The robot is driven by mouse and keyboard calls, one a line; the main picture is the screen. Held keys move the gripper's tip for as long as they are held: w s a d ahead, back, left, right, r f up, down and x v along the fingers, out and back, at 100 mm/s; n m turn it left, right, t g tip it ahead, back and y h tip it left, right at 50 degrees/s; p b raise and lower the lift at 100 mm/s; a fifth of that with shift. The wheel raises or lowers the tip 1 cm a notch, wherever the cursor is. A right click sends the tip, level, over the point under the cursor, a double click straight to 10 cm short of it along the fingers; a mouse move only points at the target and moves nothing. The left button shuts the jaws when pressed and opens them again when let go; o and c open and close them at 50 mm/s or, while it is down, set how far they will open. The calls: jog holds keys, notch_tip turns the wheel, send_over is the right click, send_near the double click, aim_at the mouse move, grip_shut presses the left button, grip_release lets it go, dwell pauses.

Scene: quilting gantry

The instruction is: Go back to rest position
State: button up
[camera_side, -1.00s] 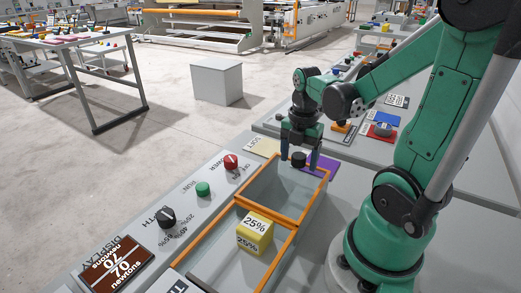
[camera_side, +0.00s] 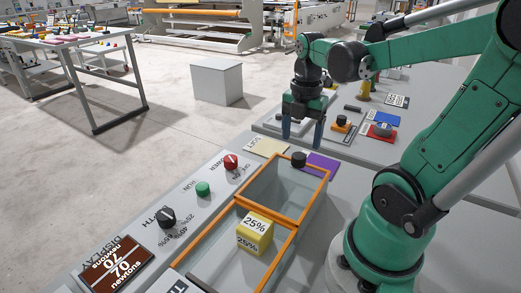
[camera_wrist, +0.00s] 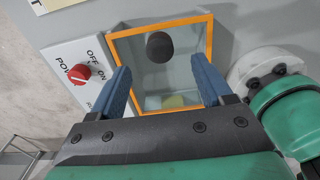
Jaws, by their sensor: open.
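My gripper (camera_side: 303,132) is raised above the far end of the orange-rimmed case in the side view, fingers pointing down. It is open and empty, and the wrist view shows its two blue fingers apart (camera_wrist: 163,78). A dark round knob (camera_side: 299,159) stands at the far end of the case, below and apart from my fingers. The knob also shows between and beyond the fingertips in the wrist view (camera_wrist: 160,47).
The orange-rimmed case (camera_side: 262,212) holds a yellow cube marked 25% (camera_side: 255,233) in its near compartment. A red power knob (camera_side: 231,161), a green button (camera_side: 203,189) and a black dial (camera_side: 167,216) line the panel. A blue block (camera_side: 388,119) lies on the back bench.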

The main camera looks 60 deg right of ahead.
jog(key=shift+a, duration=0.1)
jog(key=shift+w+a+m, duration=0.3)
jog(key=shift+m, duration=0.2)
jog(key=w+a+m+t, duration=0.1)
jog(key=a+m, duration=0.1)
jog(key=m, duration=0.1)
jog(key=w+a+m+t, duration=0.1)
jog(key=a+m, duration=0.1)
jog(key=w+a+m+t+h, duration=0.1)
jog(key=a+m, duration=0.1)
jog(key=m, duration=0.1)
jog(key=shift+w+a+r+m+t, duration=0.2)
jog(key=shift+w+m+t, duration=0.1)
jog(key=shift+w+t, duration=0.1)
jog(key=a+m+t, duration=0.1)
jog(key=m, duration=0.1)
jog(key=w+a+m+t, duration=0.1)
jog(key=a+m, duration=0.1)
jog(key=a+m+t, duration=0.1)
jog(key=a+m, duration=0.1)
jog(key=m, duration=0.1)
jog(key=shift+w+a+r+y, duration=0.2)
jog(key=shift+w+r+y, duration=0.15)
jog(key=shift+r+y, duration=0.05)
jog(key=shift+a+m, duration=0.4)
jog(key=shift+m, duration=0.3)
